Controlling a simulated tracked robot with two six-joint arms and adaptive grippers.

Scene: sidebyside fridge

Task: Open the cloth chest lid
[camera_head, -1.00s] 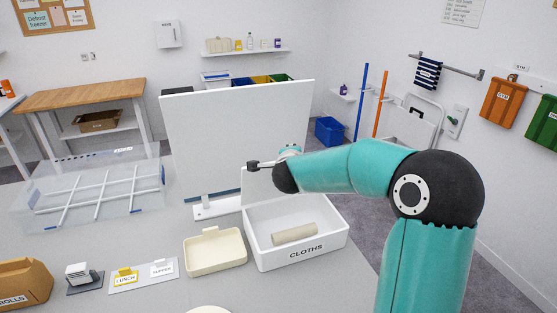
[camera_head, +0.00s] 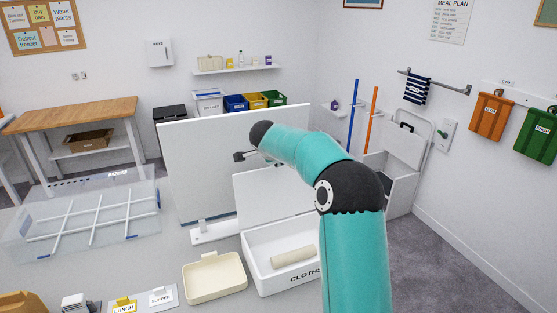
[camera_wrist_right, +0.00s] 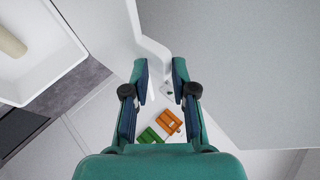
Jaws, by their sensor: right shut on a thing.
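The white cloth chest (camera_head: 285,275), labelled CLOTHS, stands on the grey table in the head view. Its lid (camera_head: 280,193) stands raised along the rear edge, and the chest's inside shows. A beige roll (camera_head: 293,256) lies in it. My right gripper (camera_head: 240,156) is at the lid's upper edge, partly hidden by its own arm. My left gripper is out of view.
A tall white panel (camera_head: 190,150) stands close behind the lid. A cream tray (camera_head: 213,278) sits left of the chest, with a clear divided bin (camera_head: 85,220) farther left. Open floor (camera_head: 430,250) lies to the right.

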